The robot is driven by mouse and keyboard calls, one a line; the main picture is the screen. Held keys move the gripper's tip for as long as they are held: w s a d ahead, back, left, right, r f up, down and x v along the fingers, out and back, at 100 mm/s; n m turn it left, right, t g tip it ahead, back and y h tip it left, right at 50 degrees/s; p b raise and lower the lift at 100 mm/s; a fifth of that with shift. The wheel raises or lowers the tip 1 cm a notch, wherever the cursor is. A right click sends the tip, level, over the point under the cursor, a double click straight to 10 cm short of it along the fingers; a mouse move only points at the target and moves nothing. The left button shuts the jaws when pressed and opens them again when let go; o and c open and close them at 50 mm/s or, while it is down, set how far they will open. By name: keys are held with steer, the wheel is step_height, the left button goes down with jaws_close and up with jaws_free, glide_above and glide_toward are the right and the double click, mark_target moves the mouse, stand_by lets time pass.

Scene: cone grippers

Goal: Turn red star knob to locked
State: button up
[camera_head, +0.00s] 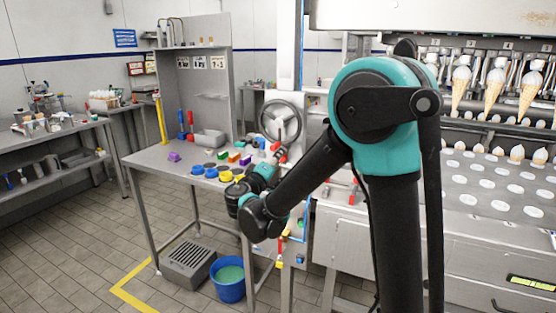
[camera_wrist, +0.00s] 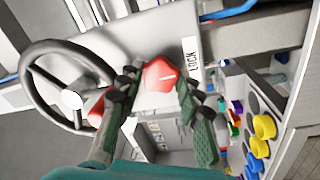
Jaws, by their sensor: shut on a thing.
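The red star knob (camera_wrist: 161,74) sits on a pale machine panel (camera_wrist: 150,37) in the wrist view, with a white mark on its face. A white label reading LOCK (camera_wrist: 192,54) is just right of it. My gripper (camera_wrist: 157,80) has one finger on each side of the knob and is shut on it. The fingers cover parts of the knob's left and right edges. In the head view my gripper (camera_head: 265,172) is at the machine's side beyond the table; I cannot clearly tell the knob there.
A grey handwheel (camera_head: 282,118) is close by; it also shows left of the knob in the wrist view (camera_wrist: 68,88). The table (camera_head: 150,163) holds several coloured pieces and yellow knobs (camera_wrist: 264,127). A blue bucket (camera_head: 228,280) stands on the floor below.

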steer(key=o, duration=1.1)
steer(key=shift+o, duration=0.2)
steer(key=v, duration=1.2)
